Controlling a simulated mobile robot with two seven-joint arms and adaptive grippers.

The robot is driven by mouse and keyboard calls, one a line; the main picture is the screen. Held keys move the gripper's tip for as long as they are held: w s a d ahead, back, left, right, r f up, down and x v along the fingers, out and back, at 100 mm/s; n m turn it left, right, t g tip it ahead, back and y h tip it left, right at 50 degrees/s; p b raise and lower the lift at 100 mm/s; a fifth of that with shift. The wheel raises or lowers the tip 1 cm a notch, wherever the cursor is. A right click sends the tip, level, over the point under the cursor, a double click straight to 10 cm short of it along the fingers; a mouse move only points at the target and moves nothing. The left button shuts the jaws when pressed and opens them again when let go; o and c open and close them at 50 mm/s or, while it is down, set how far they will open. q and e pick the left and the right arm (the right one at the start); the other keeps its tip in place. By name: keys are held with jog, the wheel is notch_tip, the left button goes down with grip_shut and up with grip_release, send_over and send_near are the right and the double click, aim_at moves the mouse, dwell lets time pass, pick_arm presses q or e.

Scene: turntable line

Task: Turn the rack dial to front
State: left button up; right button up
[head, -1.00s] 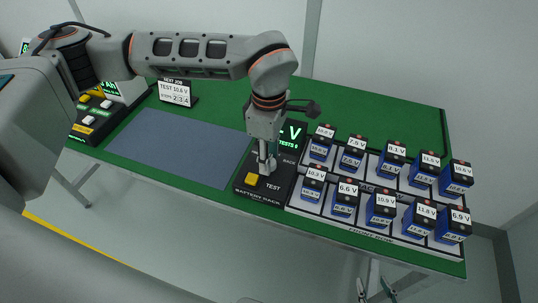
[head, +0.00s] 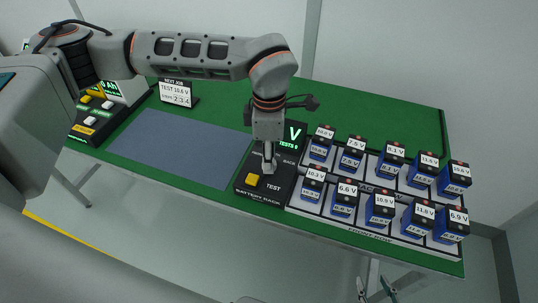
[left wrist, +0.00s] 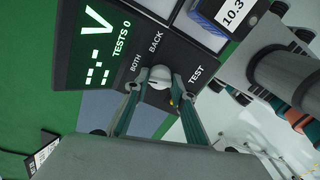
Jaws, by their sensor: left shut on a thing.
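The rack dial (left wrist: 158,78) is a pale round knob on the black battery rack panel (head: 284,186). In the left wrist view it sits between the fingers of my left gripper (left wrist: 157,92), which is shut on it. The labels BOTH, BACK and TEST show around it; no FRONT label is visible, and which way the dial points is unclear. In the head view my left gripper (head: 267,164) points down at the panel and hides the dial. My right gripper (head: 375,291) shows at the bottom edge, fingers apart and empty, away from the table.
A yellow button (head: 252,180) is just beside my left gripper. A green display (head: 293,136) reads TESTS 0. Several blue batteries (head: 380,208) stand in two rows to the right. A grey mat (head: 180,145) lies clear to the left. A job sign (head: 176,93) stands behind it.

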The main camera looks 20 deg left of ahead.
pick_arm(q)
jog(key=n, duration=0.3)
jog(key=shift+r+n, duration=0.1)
jog(key=shift+n, duration=1.7)
jog(key=o, duration=0.8)
jog(key=shift+o, duration=0.2)
notch_tip(320, 180, up, 12)
